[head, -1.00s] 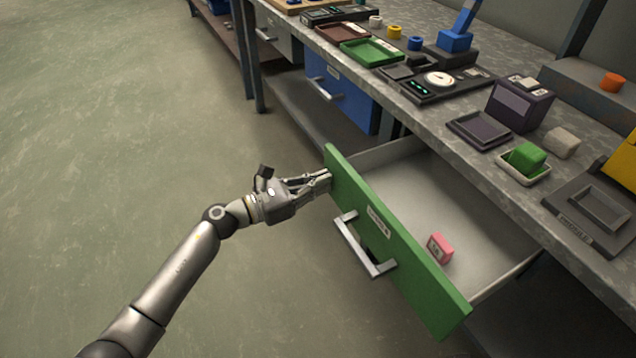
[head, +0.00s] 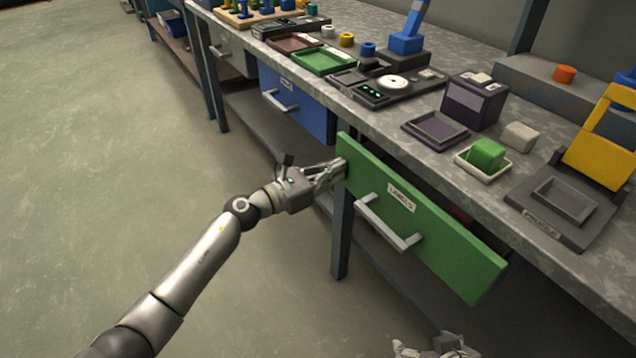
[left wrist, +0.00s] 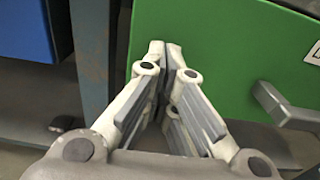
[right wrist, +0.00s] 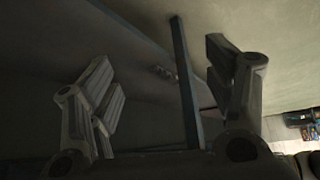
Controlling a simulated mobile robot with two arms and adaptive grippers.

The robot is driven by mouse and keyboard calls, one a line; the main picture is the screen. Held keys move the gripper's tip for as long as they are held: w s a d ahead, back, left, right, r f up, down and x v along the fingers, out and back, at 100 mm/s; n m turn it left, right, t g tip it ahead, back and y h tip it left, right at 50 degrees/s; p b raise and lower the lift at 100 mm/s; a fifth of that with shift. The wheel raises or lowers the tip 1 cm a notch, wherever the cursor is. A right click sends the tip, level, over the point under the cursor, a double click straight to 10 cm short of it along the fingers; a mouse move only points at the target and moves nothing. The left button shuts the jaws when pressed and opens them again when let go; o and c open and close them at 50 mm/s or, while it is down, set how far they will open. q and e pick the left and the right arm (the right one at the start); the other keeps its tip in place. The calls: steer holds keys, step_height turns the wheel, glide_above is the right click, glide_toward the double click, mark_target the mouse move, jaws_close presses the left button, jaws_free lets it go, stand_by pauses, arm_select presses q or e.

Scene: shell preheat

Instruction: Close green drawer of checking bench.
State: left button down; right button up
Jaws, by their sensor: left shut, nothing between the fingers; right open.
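The green drawer (head: 430,225) of the checking bench has a "LABELS" tag and a grey bar handle (head: 388,222). Its front stands close to the bench edge, with a narrow dark gap behind its top edge. Part of a reddish block (head: 461,215) shows in that gap. My left gripper (head: 341,168) is shut and empty, its fingertips at the left end of the drawer front. In the left wrist view the shut fingertips (left wrist: 170,48) are against or just before the green panel (left wrist: 225,50); contact is unclear. My right gripper (head: 435,348) is open at the bottom edge.
The grey bench top (head: 390,125) holds several trays and devices, including a green block (head: 486,153) in a white dish. A blue drawer (head: 295,103) is to the left, beside a dark bench leg (head: 342,235). The floor (head: 100,200) at left is clear.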

mark_target(354, 160)
arm_select(q)
steer(key=b+x, duration=0.2)
steer(key=x, duration=0.3)
steer(key=shift+w+d, duration=0.2)
steer(key=shift+d, duration=0.05)
steer(key=shift+r, duration=0.15)
arm_select(e)
steer(key=w+a+r+t+y, duration=0.2)
steer(key=w+a+r+t, duration=0.2)
steer(key=w+r+t, duration=0.2)
steer(key=w+r, duration=0.2)
steer(key=w, duration=0.1)
steer(key=shift+r+t, duration=0.3)
steer(key=shift+t, duration=0.1)
arm_select(q)
steer(key=shift+r, duration=0.15)
